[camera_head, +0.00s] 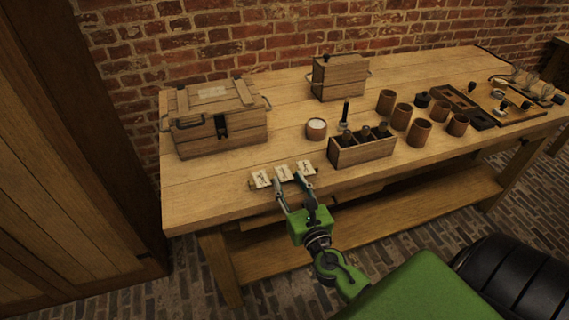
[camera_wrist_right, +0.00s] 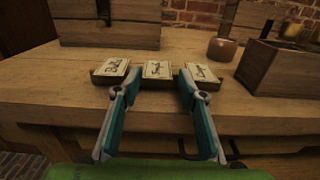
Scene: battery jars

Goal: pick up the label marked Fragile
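Three small cream labels with dark markings lie in a row on small wooden blocks at the table's front edge: a left label (camera_head: 261,178), a middle label (camera_head: 283,172) and a right label (camera_head: 305,166). They also show in the right wrist view as the left (camera_wrist_right: 112,68), middle (camera_wrist_right: 157,69) and right (camera_wrist_right: 202,73) labels. Their writing is too small to read, so I cannot tell which says Fragile. My right gripper (camera_wrist_right: 157,84) is open and empty, its fingertips on either side of the middle label's near edge. My left gripper is not in view.
The wooden table (camera_head: 225,185) also holds a large latched chest (camera_head: 220,140), a smaller box (camera_head: 338,78), a candle-like jar (camera_head: 316,130), a compartment crate (camera_head: 365,153) and several brown cups (camera_head: 419,133). Bare tabletop lies around the labels.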

